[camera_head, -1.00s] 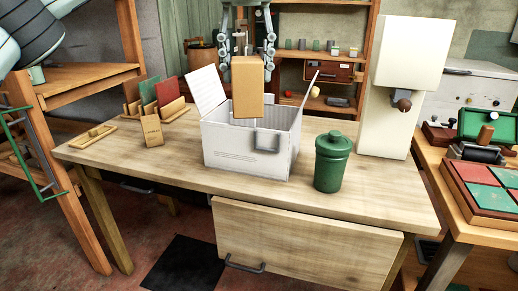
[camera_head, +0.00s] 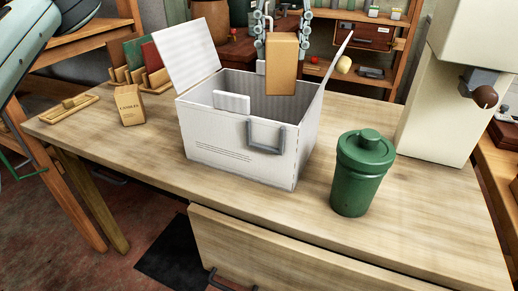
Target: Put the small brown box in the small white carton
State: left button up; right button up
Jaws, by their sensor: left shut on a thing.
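The brown box (camera_head: 282,66) is upright between the fingers of my left gripper (camera_head: 282,30), at the top centre. The gripper is shut on it. The white carton (camera_head: 225,142) stands open on the wooden table, with a tall flap up on its left and another on its right. The box hangs over the carton's opening. Its lower end overlaps the inside of the carton, and I cannot tell how deep it reaches. The carton's floor is hidden. My right gripper is not in view.
A green lidded jar (camera_head: 362,172) stands right of the carton. A small labelled box (camera_head: 129,105) and a wooden tray (camera_head: 69,109) lie to the left. A cream machine (camera_head: 446,90) stands at the right. The table's front is clear (camera_head: 270,205).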

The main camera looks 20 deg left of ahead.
aim_at(280, 78)
pick_arm(q)
notch_tip(280, 78, down, 6)
jog(key=shift+r+b, duration=0.1)
jog(key=shift+b, duration=0.95)
jog(key=shift+f, duration=0.4)
jog(key=shift+w+f, duration=0.1)
jog(key=shift+f, duration=4.45)
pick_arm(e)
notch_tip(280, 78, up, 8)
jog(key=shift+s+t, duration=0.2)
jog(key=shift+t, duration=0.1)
pick_arm(q)
jog(key=shift+f, duration=0.1)
jog(key=o, duration=1.3)
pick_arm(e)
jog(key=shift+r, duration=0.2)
